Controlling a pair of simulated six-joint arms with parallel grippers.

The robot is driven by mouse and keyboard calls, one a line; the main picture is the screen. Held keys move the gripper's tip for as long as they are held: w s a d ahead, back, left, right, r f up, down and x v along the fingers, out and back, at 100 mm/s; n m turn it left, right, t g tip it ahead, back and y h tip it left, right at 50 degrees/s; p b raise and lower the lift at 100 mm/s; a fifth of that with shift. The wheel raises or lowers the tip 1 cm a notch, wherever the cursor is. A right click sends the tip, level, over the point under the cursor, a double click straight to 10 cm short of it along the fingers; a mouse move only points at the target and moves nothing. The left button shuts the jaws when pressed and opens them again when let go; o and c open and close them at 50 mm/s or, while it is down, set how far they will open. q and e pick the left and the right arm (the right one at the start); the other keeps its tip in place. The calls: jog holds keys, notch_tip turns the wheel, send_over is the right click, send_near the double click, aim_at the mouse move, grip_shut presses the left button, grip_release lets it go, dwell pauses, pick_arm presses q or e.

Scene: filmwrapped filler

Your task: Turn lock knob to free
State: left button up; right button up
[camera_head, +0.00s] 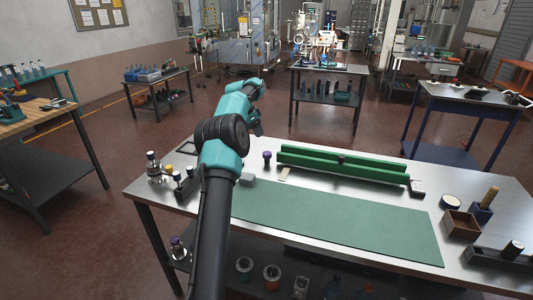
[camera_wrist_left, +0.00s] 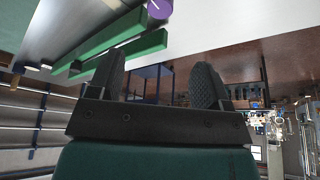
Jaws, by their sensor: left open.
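A purple knob (camera_head: 267,155) stands near the left end of a long green two-bar fixture (camera_head: 345,172) on the metal table. The knob also shows in the left wrist view (camera_wrist_left: 158,9), partly cut off by the top edge. The green bars show there too (camera_wrist_left: 125,50). My left gripper (camera_head: 256,128) is beyond the knob in the head view, apart from it. In the left wrist view my left gripper (camera_wrist_left: 162,66) is open, with nothing between its fingers. I cannot tell which way the knob is turned. My right gripper is not in view.
A green mat (camera_head: 335,222) covers the table's front middle and is bare. Small bottles (camera_head: 153,165) stand at the left edge. A brown box (camera_head: 461,225), a wooden-handled tool (camera_head: 489,198) and a dark tray (camera_head: 500,258) crowd the right side.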

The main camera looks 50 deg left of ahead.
aim_at(267, 153)
pick_arm(q)
jog(key=x, duration=1.4)
jog(key=shift+w+d+f, duration=0.1)
jog(key=shift+w+f, duration=0.1)
jog(key=shift+f, duration=0.1)
jog(key=c, duration=0.9)
